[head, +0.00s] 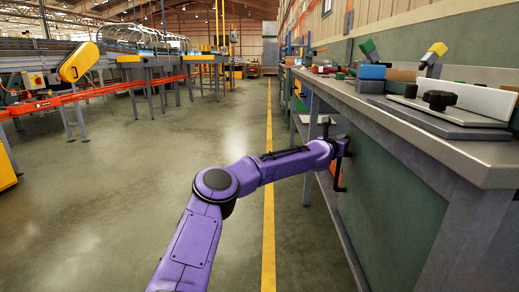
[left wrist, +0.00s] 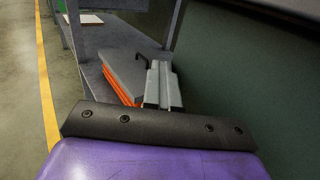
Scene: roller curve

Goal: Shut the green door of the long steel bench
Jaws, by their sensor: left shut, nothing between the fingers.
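The green door (head: 395,205) is the dark green panel under the top of the long steel bench (head: 415,118). Its face runs along the bench's aisle side, and the shelf space lies to its left. How far it stands open I cannot tell. My left gripper (head: 338,166) is at the door's left edge, shut and empty, and hides part of that edge. In the left wrist view the shut fingers (left wrist: 163,86) point into the shelf space, with the green panel (left wrist: 245,75) close on the right. Contact is unclear. My right gripper is out of view.
A grey board (left wrist: 128,72) on orange pieces (left wrist: 113,88) lies on the lower shelf by the fingers. On the bench top are a blue block (head: 371,72) and a grey fixture with black knobs (head: 440,100). The floor (head: 120,200) left of the yellow line is clear.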

